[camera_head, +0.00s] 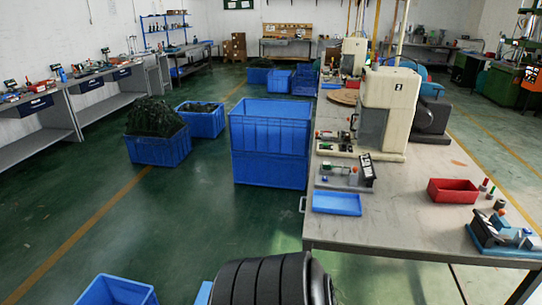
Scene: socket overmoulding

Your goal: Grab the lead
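I cannot make out a single separate lead. A dark, tangled heap (155,115), possibly leads, rises above the rim of a blue crate (158,151) on the floor at the left. Another blue crate (205,123) behind it holds a lower layer of dark material (200,107). Neither of my grippers shows in the head view, so their state and place are hidden.
A grey workbench (400,215) at the right carries a white machine (388,105), a blue tray (337,203) and a red bin (453,190). Stacked blue crates (270,145) stand beside it. A black ribbed object (265,282) is at the bottom.

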